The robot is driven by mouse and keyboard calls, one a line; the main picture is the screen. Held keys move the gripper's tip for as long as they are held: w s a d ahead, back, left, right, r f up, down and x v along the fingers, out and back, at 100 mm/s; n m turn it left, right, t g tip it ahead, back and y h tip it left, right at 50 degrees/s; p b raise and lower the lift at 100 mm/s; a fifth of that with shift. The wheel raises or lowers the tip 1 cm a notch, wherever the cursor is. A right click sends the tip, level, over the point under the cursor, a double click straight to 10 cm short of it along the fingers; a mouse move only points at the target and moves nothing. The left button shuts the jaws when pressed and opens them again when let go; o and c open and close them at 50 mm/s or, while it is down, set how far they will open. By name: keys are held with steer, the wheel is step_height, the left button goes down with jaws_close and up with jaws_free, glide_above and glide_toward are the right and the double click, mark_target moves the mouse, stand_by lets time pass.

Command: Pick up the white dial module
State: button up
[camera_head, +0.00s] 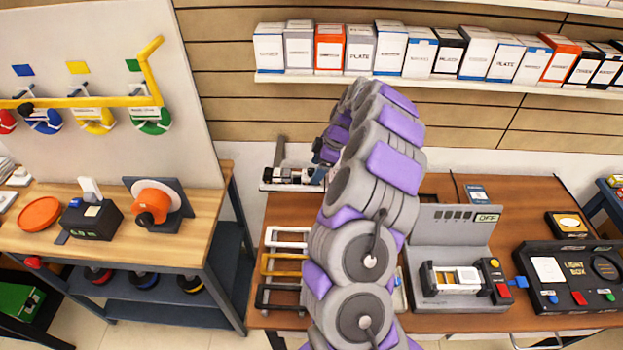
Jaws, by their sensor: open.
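I cannot clearly make out a white dial module. My arm covers the middle of the right-hand table (560,190) and may hide it. A grey device (462,240) with an OFF display stands right of my arm. A white and yellow part (455,279) sits in its front between dark end blocks.
A black light box (575,275) stands at the right. White, yellow and black handles (283,266) lie left of my arm. A wooden workbench (200,190) with an orange-disc device (153,199) is at the left. A shelf of boxes (440,55) runs above.

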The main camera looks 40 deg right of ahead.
mark_target(311, 171)
steer(key=shift+w+f, duration=0.2)
steer(key=shift+f, duration=0.9)
steer(key=shift+a+r, duration=0.15)
steer(key=shift+a, duration=1.05)
steer(key=shift+c, duration=1.2)
steer(key=shift+d, duration=0.15)
steer(key=shift+c, duration=1.4)
steer(key=shift+d, duration=0.6)
steer(key=c, duration=0.5)
steer(key=shift+c, duration=0.6)
steer(key=shift+a, duration=0.3)
